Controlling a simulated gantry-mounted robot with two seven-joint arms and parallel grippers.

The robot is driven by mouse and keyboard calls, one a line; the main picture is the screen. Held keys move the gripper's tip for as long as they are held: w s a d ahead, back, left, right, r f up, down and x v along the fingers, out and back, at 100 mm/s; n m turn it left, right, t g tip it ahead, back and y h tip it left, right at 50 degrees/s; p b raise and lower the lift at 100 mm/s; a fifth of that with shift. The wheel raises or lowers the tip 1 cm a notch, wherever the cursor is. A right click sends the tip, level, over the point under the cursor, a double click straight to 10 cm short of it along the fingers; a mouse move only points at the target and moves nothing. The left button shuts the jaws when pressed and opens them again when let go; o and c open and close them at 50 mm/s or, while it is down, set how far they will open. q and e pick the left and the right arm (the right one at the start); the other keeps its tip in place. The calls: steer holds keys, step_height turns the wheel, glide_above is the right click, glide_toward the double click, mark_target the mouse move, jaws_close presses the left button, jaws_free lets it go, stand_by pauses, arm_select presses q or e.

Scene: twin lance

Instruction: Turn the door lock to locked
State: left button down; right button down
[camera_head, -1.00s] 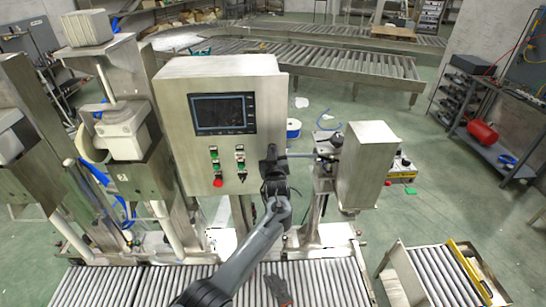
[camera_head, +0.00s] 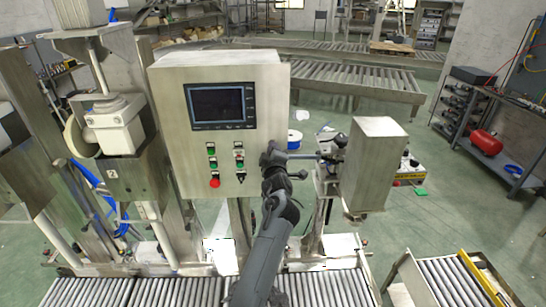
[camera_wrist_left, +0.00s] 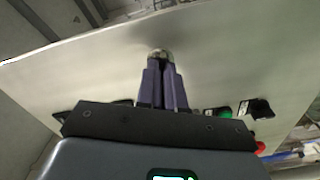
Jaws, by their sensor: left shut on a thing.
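The door lock (camera_wrist_left: 160,53) shows in the left wrist view as a small round metal knob on the face of the grey metal cabinet (camera_wrist_left: 95,65). My left gripper (camera_wrist_left: 161,66) is shut on it, with both fingertips close together around it. In the head view my left gripper (camera_head: 272,150) is at the lower right part of the front of the cabinet (camera_head: 215,62), right of its buttons, and hides the lock there. I cannot tell which way the lock is turned. My right gripper is not in view.
The cabinet carries a dark screen (camera_head: 220,105) and several buttons, with a red one (camera_head: 214,183) lowest. A metal box on a stand (camera_head: 372,165) is just right of my left gripper. Roller conveyors (camera_head: 325,285) run below. Open green floor lies to the right.

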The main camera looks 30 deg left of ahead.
arm_select(q)
steer(key=n+b, duration=0.3)
steer(key=n, duration=0.1)
steer(key=shift+f+n, duration=0.1)
steer(key=shift+n, duration=0.3)
stand_by(0.4)
steer(key=c, duration=1.3)
jaws_free()
steer(key=shift+o, duration=0.2)
